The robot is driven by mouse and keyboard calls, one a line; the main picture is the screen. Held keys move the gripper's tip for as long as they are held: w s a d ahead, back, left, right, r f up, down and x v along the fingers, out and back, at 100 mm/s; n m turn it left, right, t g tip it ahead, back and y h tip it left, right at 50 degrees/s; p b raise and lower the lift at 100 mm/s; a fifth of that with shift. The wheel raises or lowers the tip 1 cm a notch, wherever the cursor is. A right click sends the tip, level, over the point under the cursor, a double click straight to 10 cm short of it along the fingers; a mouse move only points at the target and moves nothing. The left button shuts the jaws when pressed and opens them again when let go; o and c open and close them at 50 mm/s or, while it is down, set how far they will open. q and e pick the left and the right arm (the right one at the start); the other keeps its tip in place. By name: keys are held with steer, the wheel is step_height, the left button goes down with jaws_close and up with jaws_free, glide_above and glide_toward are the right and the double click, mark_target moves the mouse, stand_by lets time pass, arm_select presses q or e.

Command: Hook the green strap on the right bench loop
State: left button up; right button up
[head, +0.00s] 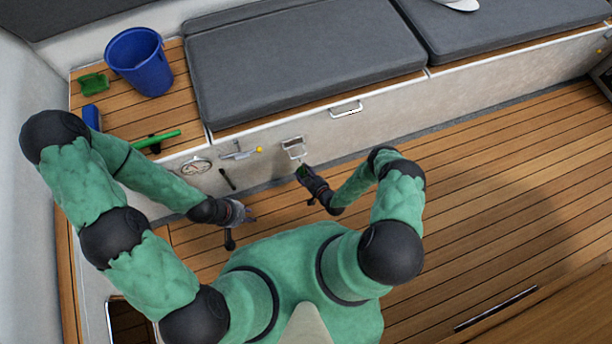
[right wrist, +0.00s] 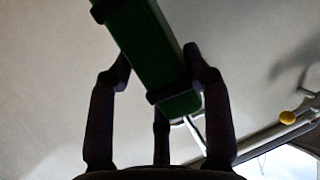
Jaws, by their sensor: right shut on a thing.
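My right gripper (head: 304,174) is close to the white bench front and is shut on a dark green piece, the green strap (right wrist: 155,50). The strap lies between my right fingers (right wrist: 160,85) in the right wrist view. A thin bright metal piece (right wrist: 196,132) shows past the strap's lower end; I cannot tell if it belongs to the strap. A small metal fitting (head: 293,147) on the bench front is just above my right gripper; whether it is the right bench loop is unclear. My left gripper (head: 245,214) is off to the left, in front of the bench; its fingers are too small to read.
On the bench front are a metal handle (head: 347,108), a round gauge (head: 196,166) and a lever with a yellow knob (head: 259,150). A blue bucket (head: 140,62) and a green-handled tool (head: 157,138) are on the wooden top. The floor at right is clear.

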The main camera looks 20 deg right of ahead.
steer(key=shift+w+f, duration=0.9)
steer(key=shift+w, duration=0.25)
steer(key=shift+w+f, duration=0.9)
steer(key=shift+w, duration=0.25)
steer(key=o, duration=1.5)
steer(key=shift+s, duration=0.15)
steer(key=v, duration=1.1)
steer(key=shift+s+r, duration=0.2)
steer(key=shift+s, duration=0.1)
steer(key=shift+w, duration=0.1)
